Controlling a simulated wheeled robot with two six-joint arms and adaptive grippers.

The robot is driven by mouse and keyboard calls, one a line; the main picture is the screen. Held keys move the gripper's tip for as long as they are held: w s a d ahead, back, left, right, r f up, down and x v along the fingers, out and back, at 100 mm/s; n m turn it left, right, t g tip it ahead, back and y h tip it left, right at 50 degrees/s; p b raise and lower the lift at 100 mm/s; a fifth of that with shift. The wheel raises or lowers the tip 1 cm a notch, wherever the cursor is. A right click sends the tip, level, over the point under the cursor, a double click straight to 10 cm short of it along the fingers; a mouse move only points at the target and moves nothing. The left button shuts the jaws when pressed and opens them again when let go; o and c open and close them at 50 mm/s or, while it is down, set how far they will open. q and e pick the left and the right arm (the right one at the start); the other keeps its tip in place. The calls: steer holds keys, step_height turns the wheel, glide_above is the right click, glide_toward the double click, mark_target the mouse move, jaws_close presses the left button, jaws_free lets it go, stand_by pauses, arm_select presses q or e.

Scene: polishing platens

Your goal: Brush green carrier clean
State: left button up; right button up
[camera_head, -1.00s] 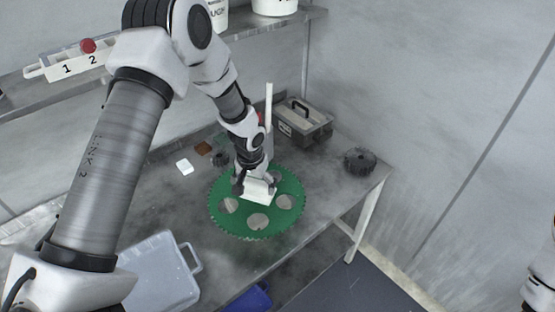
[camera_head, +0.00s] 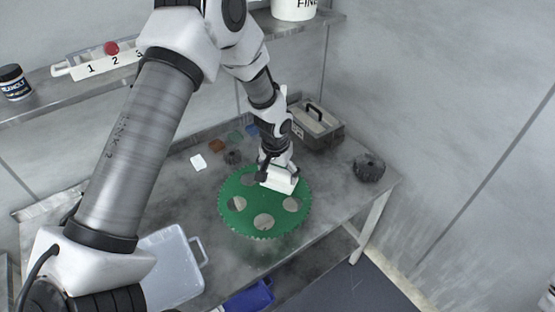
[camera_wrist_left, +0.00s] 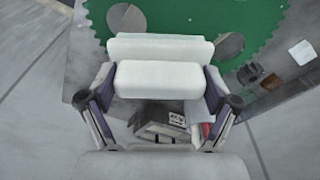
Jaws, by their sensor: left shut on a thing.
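The green carrier (camera_head: 236,216), a toothed disc with several round holes, lies flat on the grey metal table. My left gripper (camera_head: 269,173) is over its upper right part, shut on a white block-like brush (camera_head: 282,183). In the left wrist view the brush (camera_wrist_left: 160,78) sits between the two fingers (camera_wrist_left: 158,98), with the carrier (camera_wrist_left: 185,17) beyond it. The brush is at the carrier's surface; whether its underside touches is hidden. My right gripper is not in view.
A grey toolbox (camera_head: 318,128) stands behind the carrier, and a dark toothed part (camera_head: 368,167) lies to the right. A clear tray (camera_head: 172,268) is at the front left. Small coloured pads and a white one (camera_head: 198,162) lie behind. A shelf (camera_head: 130,78) runs above.

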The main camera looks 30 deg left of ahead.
arm_select(q)
step_height(320, 180, up, 2)
steer(key=shift+w+d+p, duration=0.1)
steer(key=shift+w+p, duration=0.05)
steer(key=shift+p, duration=0.45)
steer(key=shift+r+p, duration=0.3)
steer(key=shift+r, duration=0.15)
steer(key=shift+f, duration=0.1)
